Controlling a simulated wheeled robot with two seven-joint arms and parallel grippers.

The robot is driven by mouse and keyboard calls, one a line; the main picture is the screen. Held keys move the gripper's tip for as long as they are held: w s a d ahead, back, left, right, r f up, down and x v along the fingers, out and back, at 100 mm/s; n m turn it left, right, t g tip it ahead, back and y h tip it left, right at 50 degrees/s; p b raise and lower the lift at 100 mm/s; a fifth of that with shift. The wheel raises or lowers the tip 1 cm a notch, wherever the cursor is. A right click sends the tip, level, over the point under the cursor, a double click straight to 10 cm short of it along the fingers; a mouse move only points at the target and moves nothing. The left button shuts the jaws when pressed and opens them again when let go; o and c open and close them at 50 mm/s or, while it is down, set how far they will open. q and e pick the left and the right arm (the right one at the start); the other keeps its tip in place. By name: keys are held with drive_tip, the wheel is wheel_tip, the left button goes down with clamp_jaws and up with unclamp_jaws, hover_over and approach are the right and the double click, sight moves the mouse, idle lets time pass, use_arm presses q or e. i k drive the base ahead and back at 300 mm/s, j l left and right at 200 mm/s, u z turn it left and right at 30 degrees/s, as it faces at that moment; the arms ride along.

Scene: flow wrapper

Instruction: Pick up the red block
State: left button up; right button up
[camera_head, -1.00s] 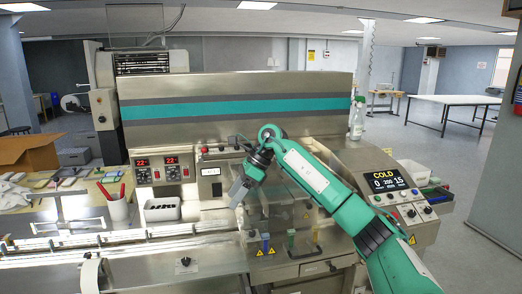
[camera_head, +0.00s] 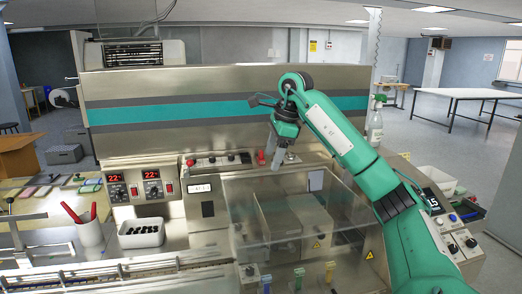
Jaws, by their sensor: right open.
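A small red upright piece (camera_head: 261,157) stands on the ledge of the wrapper, at the foot of its back panel; it is too small to tell whether it is a block or a control. My right gripper (camera_head: 275,158) is open and points down just to the right of it, apart from it in the picture. Its grey fingers partly hide the ledge behind. Flat coloured blocks, one pinkish red (camera_head: 28,191), lie on the left table. My left gripper is not in view.
A clear cover (camera_head: 285,215) stands below my right gripper. A spray bottle (camera_head: 375,125) stands behind my right arm.

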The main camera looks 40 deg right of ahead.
sight(261, 161)
drive_tip(key=i+l, duration=0.4)
drive_tip(key=l, duration=0.15)
drive_tip(key=i+l, duration=0.4)
drive_tip(key=l, duration=0.15)
